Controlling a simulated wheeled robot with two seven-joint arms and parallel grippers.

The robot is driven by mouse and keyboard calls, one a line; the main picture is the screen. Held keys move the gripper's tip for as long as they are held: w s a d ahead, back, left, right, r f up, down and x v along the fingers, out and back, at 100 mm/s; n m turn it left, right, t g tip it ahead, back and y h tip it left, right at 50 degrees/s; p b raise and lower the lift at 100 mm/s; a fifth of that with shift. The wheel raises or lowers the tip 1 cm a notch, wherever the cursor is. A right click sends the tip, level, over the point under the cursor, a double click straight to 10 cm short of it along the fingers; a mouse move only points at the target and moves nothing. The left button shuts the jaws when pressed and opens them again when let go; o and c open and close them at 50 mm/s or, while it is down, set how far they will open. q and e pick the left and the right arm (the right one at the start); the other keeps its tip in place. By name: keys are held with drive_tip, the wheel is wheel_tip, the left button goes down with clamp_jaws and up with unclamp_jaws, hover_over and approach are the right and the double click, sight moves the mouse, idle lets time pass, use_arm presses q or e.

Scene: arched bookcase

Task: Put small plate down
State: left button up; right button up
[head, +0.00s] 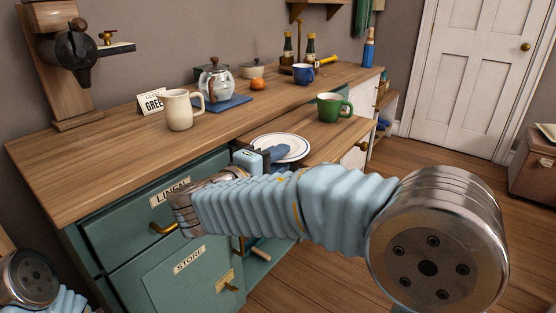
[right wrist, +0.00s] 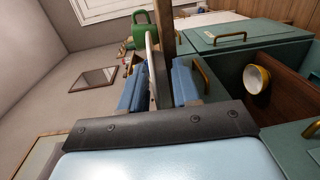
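The small plate (head: 281,147), white with a dark ring near its rim, lies on the wooden pull-out board (head: 330,135) in the head view. In the right wrist view the plate (right wrist: 151,66) shows edge-on, close along the board's edge (right wrist: 167,50). My right gripper (head: 264,157) is at the plate's near left rim. In the right wrist view its blue fingers (right wrist: 159,88) stand apart, with the plate's rim and the board's edge showing between them. Whether a finger touches the plate is unclear. My left gripper is out of view.
A green mug (head: 333,107) stands behind the plate on the board. A cream pitcher (head: 180,110), a glass teapot (head: 215,82), a blue mug (head: 303,73) and bottles (head: 288,48) stand on the counter (head: 100,155). Green drawers with brass handles (head: 164,228) lie below.

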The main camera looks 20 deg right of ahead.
drive_tip(key=shift+o, duration=0.8)
drive_tip(key=shift+r, duration=0.1)
drive_tip(key=shift+r, duration=0.2)
drive_tip(key=b+v, duration=0.1)
drive_tip(key=v, duration=1.1)
drive_tip(key=shift+f, duration=0.15)
